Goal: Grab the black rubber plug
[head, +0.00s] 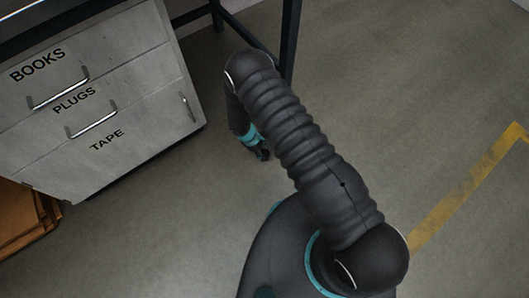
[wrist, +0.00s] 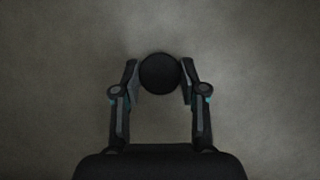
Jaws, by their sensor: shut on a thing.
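The black rubber plug (wrist: 159,73) shows in the wrist view as a dark round disc between my two fingertips. My gripper (wrist: 160,80) is shut on it, with one finger on each side. Only bare grey floor shows behind the plug. In the head view my gripper (head: 262,153) hangs below my arm, to the right of the drawer cabinet. The plug cannot be made out there.
A grey cabinet (head: 140,75) with drawers labelled BOOKS, PLUGS and TAPE stands at the left; its drawers look closed. A dark table leg (head: 290,40) rises behind my arm. Brown boxes (head: 25,220) lie at the lower left. The floor (head: 430,90) to the right is clear, with a yellow line.

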